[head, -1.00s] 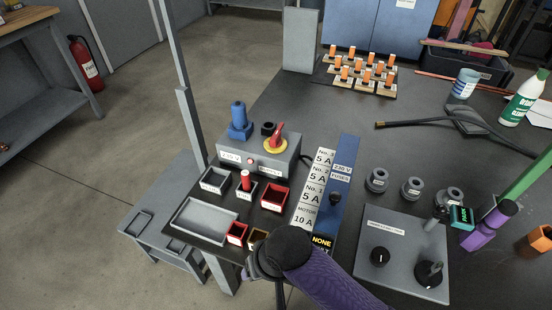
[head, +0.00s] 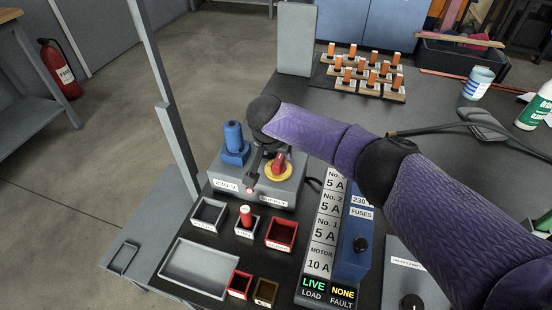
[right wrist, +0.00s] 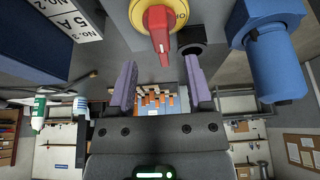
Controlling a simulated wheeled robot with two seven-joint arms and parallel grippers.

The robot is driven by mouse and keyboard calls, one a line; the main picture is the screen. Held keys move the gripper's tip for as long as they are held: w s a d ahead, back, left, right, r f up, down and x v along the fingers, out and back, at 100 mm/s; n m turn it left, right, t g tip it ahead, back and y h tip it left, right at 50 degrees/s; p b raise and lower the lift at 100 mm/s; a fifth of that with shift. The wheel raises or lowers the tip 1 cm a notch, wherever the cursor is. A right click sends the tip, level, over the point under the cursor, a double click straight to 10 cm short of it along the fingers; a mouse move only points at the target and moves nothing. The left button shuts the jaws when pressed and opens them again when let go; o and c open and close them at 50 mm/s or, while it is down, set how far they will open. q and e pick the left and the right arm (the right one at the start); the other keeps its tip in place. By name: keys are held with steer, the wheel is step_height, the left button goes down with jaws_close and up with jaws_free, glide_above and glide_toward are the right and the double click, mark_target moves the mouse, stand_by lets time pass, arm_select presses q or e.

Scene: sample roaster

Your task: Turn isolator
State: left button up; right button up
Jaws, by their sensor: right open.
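The isolator is a red handle on a yellow disc (head: 284,168), on top of a grey box (head: 262,190). In the right wrist view its red handle (right wrist: 159,28) points down the picture, just beyond the fingertips and roughly in line with the gap between them. My right gripper (right wrist: 160,66) is open and empty, with its two purple fingers apart. In the head view it hangs beside the isolator's left side, partly hidden by my wrist. I see no contact with the handle. My left gripper is not in view.
A blue plug (head: 234,142) stands close to the left of my right gripper. Small trays, including a red one (head: 281,233), lie in front of the box. A blue fuse panel (head: 355,240) stands right. A display (head: 313,288) reads LIVE LOAD, NONE FAULT.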

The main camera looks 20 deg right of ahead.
mark_target(279, 160)
steer(key=b+x, duration=0.2)
steer(key=x, duration=0.3)
steer(key=shift+s+a, duration=0.15)
steer(key=shift+f+b, duration=0.45)
steer(key=shift+b, duration=0.2)
steer(key=shift+r, duration=0.15)
steer(key=shift+c, duration=0.3)
steer(key=c, duration=0.7)
jaws_close()
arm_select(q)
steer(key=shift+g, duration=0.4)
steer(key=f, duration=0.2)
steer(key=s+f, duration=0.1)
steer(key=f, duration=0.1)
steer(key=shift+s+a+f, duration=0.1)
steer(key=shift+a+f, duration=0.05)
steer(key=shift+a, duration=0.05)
